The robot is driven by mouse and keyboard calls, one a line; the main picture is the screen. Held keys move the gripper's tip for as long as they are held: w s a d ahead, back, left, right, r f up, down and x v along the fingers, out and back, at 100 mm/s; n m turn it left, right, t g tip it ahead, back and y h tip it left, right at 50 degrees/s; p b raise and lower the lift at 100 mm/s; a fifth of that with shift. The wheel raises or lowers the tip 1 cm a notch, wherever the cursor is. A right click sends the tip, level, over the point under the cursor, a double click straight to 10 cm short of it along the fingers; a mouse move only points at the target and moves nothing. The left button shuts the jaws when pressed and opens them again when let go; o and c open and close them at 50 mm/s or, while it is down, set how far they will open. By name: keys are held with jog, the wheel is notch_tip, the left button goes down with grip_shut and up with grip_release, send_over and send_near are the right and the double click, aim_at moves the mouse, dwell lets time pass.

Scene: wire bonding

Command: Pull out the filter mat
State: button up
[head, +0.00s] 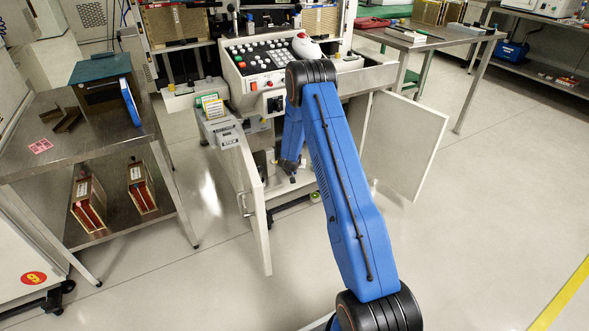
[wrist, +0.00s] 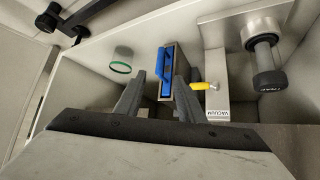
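The filter mat is not labelled. A narrow upright slot unit with a blue handle (wrist: 162,66) stands inside the cabinet in the wrist view, and I take it as the filter part. My gripper (wrist: 161,78) has its two dark fingers apart, one on either side of the line to this blue part. A gap shows between the left finger and the blue part; I cannot tell whether the right finger touches it. In the head view my blue arm reaches down into the open cabinet. The filter part is not discernible there.
The cabinet doors stand open, the left door (head: 253,190) and right door (head: 402,145) flanking my arm. Inside are a yellow plug (wrist: 205,86), a box labelled VACUUM (wrist: 218,100), a dark cylinder (wrist: 267,66) and a green-ringed port (wrist: 121,67). A metal table (head: 60,150) stands left.

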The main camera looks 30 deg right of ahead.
jog(key=x, duration=0.9)
jog(key=shift+w+f, duration=0.2)
jog(key=shift+d, duration=0.1)
jog(key=shift+c, duration=0.6)
grip_shut()
